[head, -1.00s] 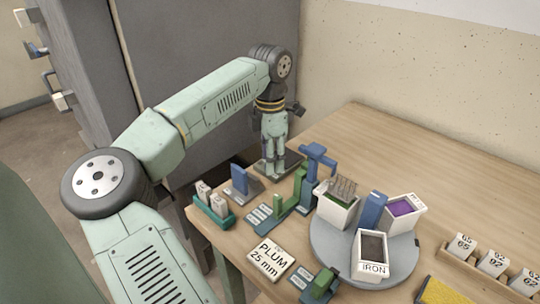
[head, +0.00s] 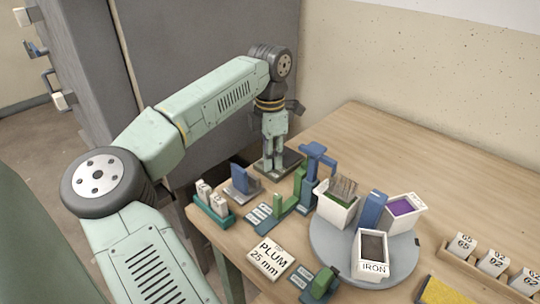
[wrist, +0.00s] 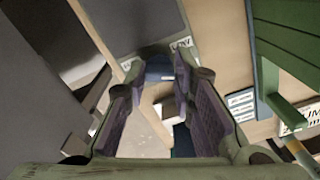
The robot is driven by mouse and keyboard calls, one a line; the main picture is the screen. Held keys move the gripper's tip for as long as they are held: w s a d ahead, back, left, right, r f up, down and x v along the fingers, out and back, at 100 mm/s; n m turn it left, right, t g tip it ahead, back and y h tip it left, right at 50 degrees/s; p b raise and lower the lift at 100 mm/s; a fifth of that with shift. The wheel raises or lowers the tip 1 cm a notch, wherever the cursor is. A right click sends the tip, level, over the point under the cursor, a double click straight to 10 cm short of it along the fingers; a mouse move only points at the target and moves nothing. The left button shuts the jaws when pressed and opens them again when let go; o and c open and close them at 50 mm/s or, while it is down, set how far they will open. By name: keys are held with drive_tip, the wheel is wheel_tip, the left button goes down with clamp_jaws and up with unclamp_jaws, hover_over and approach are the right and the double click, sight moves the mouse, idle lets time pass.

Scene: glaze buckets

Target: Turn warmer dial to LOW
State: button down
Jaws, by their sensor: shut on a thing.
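The warmer appears to be the low, dark grey plate (head: 291,158) at the table's far left edge in the head view. My gripper (head: 273,168) points down over it. In the wrist view, my gripper (wrist: 165,68) is shut on a blue piece (wrist: 158,74), which appears to be the warmer's dial. The fingers cover its sides. Small white labels (wrist: 181,44) lie just beyond the fingertips, and their lettering is too small to read surely. In the head view the fingers hide the dial, so its pointing direction cannot be told.
A blue upright on a grey base (head: 241,181) and a teal holder (head: 214,217) stand close by. Green and blue stands (head: 318,160) are to the right. A grey turntable (head: 330,262) carries white buckets. A PLUM card (head: 270,258) lies in front. The back table is clear.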

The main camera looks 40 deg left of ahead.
drive_tip(key=n+b, duration=0.1)
drive_tip(key=n, duration=0.3)
drive_tip(key=shift+f+n+b, duration=0.1)
drive_tip(key=shift+n+b, duration=0.2)
drive_tip(key=n+b, duration=0.1)
drive_tip(key=n, duration=0.3)
drive_tip(key=shift+n, duration=0.4)
idle(0.3)
drive_tip(key=c, duration=1.4)
unclamp_jaws()
drive_tip(key=shift+o, duration=0.2)
